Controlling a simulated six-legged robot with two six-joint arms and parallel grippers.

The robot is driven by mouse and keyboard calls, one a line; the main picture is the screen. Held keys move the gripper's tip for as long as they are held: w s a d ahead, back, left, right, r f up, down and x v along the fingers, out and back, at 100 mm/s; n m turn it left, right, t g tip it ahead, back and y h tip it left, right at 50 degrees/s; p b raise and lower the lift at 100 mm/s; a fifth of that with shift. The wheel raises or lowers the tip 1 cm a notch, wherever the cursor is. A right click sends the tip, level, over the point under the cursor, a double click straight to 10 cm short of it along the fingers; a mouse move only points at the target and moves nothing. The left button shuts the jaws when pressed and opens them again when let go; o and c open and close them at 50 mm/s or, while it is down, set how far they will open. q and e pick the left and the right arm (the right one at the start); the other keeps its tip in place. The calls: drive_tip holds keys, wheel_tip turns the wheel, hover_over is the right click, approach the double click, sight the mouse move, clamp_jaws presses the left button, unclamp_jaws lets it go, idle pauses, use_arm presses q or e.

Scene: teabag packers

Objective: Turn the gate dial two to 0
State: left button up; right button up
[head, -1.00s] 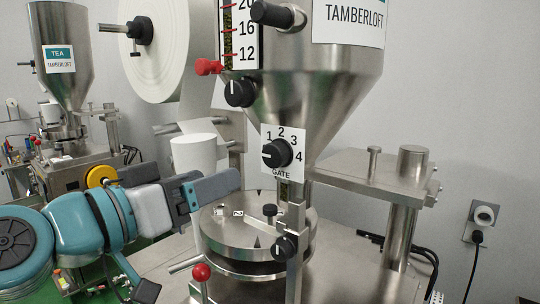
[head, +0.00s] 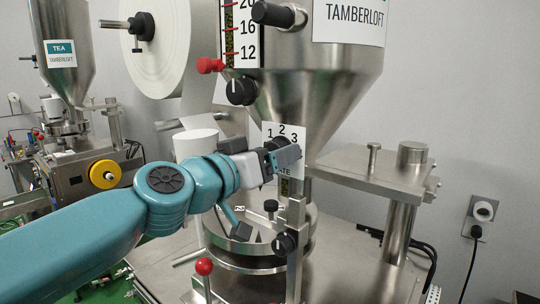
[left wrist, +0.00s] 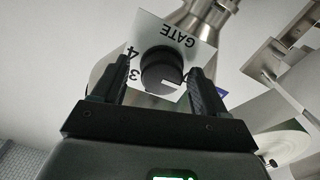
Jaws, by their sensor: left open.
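The gate dial is a black round knob on a white plate (head: 269,129) marked GATE, on the front of the steel hopper. In the head view numerals 1, 2 and 3 show, but my gripper covers most of the knob. In the left wrist view the knob (left wrist: 161,68) sits between my fingers, with the plate (left wrist: 178,28) seen upside down; 4 and 3 show on the left. A white mark on the knob points right in that view. My left gripper (head: 284,157) is open, one finger on each side of the knob; I cannot tell whether they touch it.
Another black dial (head: 240,91) is on the hopper above left, beside a red knob (head: 209,65). A lower black knob (head: 285,243) is on a steel post by the round turntable. A white paper roll (head: 157,50) hangs behind.

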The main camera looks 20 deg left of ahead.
use_arm(q)
drive_tip(key=shift+w+a+f, duration=0.1)
drive_tip(key=shift+a, duration=0.05)
drive_tip(key=c, duration=1.1)
drive_tip(key=shift+o, duration=0.2)
drive_tip(key=shift+n, duration=0.4)
drive_tip(key=n+p, duration=0.1)
drive_tip(key=n, duration=1.6)
drive_tip(key=shift+r, duration=0.2)
drive_tip(key=o, duration=1.1)
drive_tip(key=shift+d, duration=0.2)
drive_tip(key=shift+c, duration=0.2)
